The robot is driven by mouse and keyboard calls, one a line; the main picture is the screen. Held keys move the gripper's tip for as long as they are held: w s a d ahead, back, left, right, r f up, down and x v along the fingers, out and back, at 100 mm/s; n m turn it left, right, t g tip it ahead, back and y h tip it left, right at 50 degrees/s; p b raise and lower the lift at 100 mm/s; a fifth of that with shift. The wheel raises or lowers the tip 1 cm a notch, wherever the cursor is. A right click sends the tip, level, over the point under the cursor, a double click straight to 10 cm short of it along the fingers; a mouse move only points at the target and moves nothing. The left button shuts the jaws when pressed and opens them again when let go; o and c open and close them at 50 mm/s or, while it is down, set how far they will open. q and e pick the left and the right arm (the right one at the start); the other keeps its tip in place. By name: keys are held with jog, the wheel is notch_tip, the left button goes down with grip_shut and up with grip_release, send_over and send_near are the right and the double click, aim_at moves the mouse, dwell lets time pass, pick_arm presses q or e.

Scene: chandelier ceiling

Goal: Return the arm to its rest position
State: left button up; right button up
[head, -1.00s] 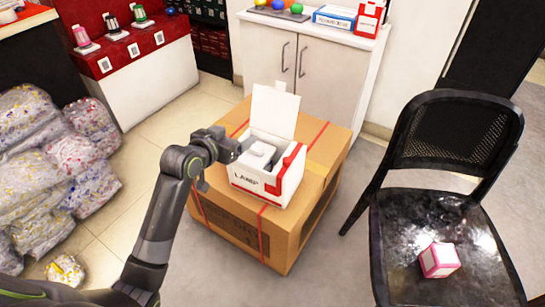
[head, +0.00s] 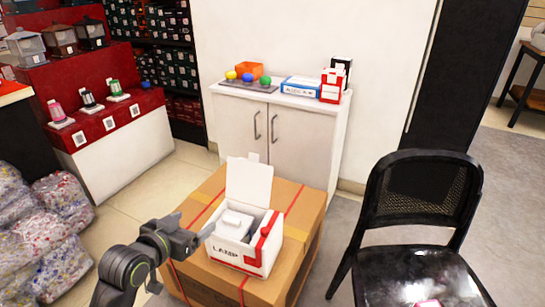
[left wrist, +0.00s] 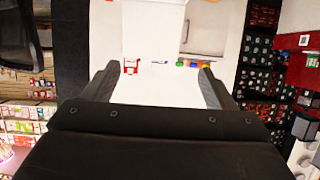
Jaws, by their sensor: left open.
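My left gripper (head: 190,234) is at the left side of the white lamp box (head: 236,256), which stands on a large cardboard carton (head: 303,208). The lamp box lid is up, and a white item (head: 236,222) shows inside it. In the left wrist view my left gripper's fingers (left wrist: 156,86) are spread apart with nothing between them. My right gripper is in neither view.
A black chair (head: 420,225) stands to the right of the carton. A white cabinet (head: 318,140) is behind it. Wrapped bundles (head: 50,240) are piled at the left. A red-topped display (head: 105,120) stands at the back left.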

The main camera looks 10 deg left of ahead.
pick_arm(q)
jog(key=s+a+f+n+g+y, duration=0.2)
jog(key=s+f+g, duration=0.3)
jog(key=s+f, duration=1)
pick_arm(e)
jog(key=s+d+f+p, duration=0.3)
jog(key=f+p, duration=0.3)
jog(key=p, duration=0.6)
pick_arm(q)
jog(key=s+a+f+g+p, duration=0.1)
jog(key=s+f+g+p, duration=0.1)
jog(key=s+f, duration=0.4)
jog(key=s+a+f+n+g+y+p, duration=0.1)
jog(key=s+f+p, duration=0.3)
jog(key=s, duration=0.9)
jog(key=s+a+f+g+y+p, duration=0.1)
jog(key=s+a+f+g+p, duration=0.1)
jog(key=s+f, duration=0.7)
jog(key=shift+s+f+g+p, duration=0.4)
jog(key=shift+s+g+p, duration=0.2)
jog(key=shift+s+g, duration=0.25)
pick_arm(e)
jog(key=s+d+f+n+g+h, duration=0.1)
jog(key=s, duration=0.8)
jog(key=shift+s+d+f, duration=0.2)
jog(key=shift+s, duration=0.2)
pick_arm(q)
jog(key=shift+c, duration=0.2)
